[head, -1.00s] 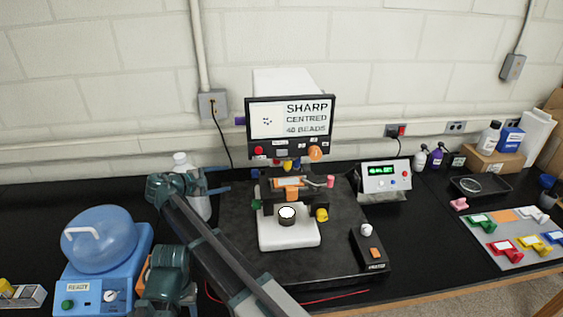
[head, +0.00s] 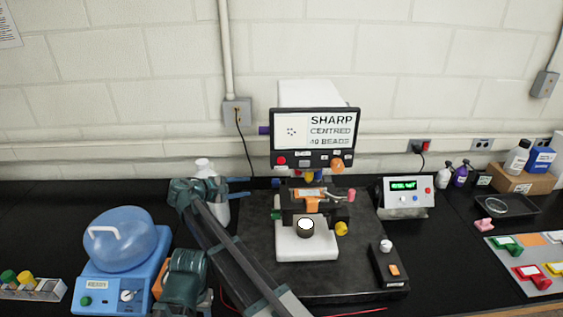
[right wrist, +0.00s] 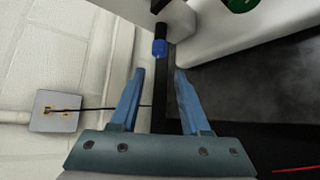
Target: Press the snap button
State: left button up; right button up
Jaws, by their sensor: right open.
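The microscope's screen (head: 315,130) reads "SHARP CENTRED" above a dark panel with a red button (head: 281,160), an orange button (head: 337,164) and small labelled ones. The labels are too small for me to tell which is the snap button. My right gripper (head: 240,188) is open and empty, left of the microscope, with its blue fingers pointing right. In the right wrist view the open fingers (right wrist: 157,100) have nothing between them. A blue-tipped dark part (right wrist: 160,47) lies beyond them, apart from the fingertips. My left gripper is not in view.
A white bottle (head: 204,168) stands just behind my right gripper. A blue domed machine (head: 120,245) is at left. A control box (head: 408,197) and a small switch box (head: 389,268) stand right of the microscope. A cable hangs from the wall outlet (head: 237,111).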

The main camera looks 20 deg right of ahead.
grip_shut()
dwell(1.4)
